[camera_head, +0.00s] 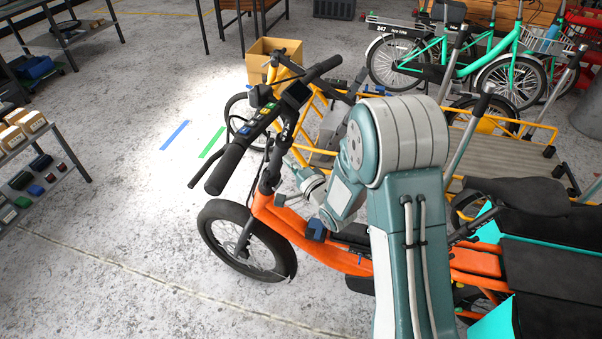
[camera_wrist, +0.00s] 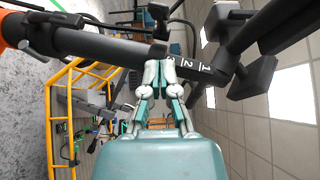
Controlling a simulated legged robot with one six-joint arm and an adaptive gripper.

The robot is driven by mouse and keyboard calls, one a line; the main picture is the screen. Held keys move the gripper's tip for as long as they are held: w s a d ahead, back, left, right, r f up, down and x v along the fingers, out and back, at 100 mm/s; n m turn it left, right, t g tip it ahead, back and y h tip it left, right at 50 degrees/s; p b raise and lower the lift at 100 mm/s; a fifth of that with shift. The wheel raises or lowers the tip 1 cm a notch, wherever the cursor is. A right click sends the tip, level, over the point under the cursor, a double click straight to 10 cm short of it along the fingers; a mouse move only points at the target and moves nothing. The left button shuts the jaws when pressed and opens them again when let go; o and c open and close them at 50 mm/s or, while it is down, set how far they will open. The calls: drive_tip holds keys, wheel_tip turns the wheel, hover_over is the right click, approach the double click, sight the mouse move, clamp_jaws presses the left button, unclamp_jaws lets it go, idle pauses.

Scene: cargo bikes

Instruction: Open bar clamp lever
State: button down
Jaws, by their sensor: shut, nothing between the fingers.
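The orange cargo bike (camera_head: 262,215) stands below my arm, its black handlebar (camera_head: 232,158) toward the upper left. In the wrist view, a black stem (camera_wrist: 100,46) marked with white numerals crosses the upper part of the picture. My gripper (camera_wrist: 160,66) is shut and empty, its two fingertips close together at the stem's lower edge near the numerals. I cannot tell whether they touch it. A short dark part (camera_wrist: 158,14) sticks up just above the fingertips; it may be the clamp lever, but I cannot tell its position. In the head view, my arm partly hides the bike.
A yellow-framed cargo bike (camera_head: 540,135) stands close behind the orange one, with a cardboard box (camera_head: 272,58) near its front. Turquoise bikes (camera_head: 512,62) stand farther back. A shelf with boxes (camera_head: 28,125) is at left. The floor between is open.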

drive_tip(key=shift+w+a, duration=0.15)
drive_tip(key=shift+a, duration=0.75)
drive_tip(key=shift+w+a, duration=0.1)
drive_tip(key=shift+a, duration=0.75)
drive_tip(key=shift+a+r+h, duration=0.1)
drive_tip(key=shift+a+h, duration=0.05)
drive_tip(key=shift+h, duration=0.15)
